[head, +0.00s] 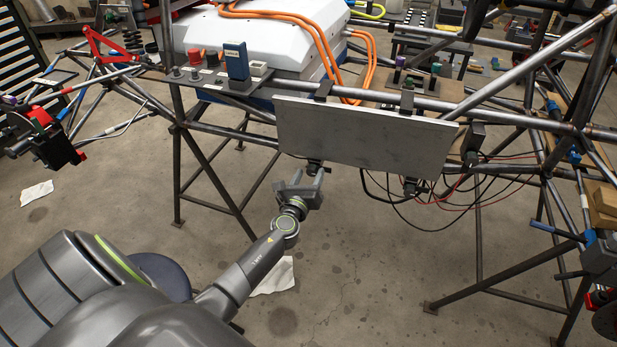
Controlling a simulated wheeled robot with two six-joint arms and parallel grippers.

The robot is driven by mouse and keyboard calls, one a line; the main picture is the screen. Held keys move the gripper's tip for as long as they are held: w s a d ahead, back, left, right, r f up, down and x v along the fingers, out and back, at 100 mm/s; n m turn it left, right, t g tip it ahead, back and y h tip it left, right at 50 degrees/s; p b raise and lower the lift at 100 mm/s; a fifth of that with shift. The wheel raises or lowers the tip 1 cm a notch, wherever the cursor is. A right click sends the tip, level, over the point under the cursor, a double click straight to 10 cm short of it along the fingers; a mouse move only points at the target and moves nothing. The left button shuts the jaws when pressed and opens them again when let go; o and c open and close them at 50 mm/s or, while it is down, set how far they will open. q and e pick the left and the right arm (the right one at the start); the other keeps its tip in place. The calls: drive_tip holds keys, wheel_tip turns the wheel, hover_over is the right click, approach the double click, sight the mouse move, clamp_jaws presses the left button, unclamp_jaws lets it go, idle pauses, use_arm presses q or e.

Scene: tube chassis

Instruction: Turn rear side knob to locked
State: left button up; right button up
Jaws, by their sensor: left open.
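A grey flat side panel (365,137) hangs on the near tube of the chassis. Two dark fittings, possibly knobs, sit at its lower edge: one at the left (313,167) and one at the right (411,187). Two black clamps hold its top edge at the left (322,89) and right (407,99). I cannot tell which fitting is the rear side knob or whether it is locked. My left gripper (309,177) is open and empty, its fingers pointing up just below the left lower fitting. Contact between them cannot be told. My right gripper is not in view.
Steel tubes (215,165) and stand legs surround the panel. Loose black and red cables (430,217) hang below its right end. A white battery box (262,40) with orange cables (368,62) lies behind.

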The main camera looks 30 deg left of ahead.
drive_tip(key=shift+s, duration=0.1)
use_arm(q)
drive_tip(key=c, duration=1)
drive_tip(key=shift+o, duration=0.2)
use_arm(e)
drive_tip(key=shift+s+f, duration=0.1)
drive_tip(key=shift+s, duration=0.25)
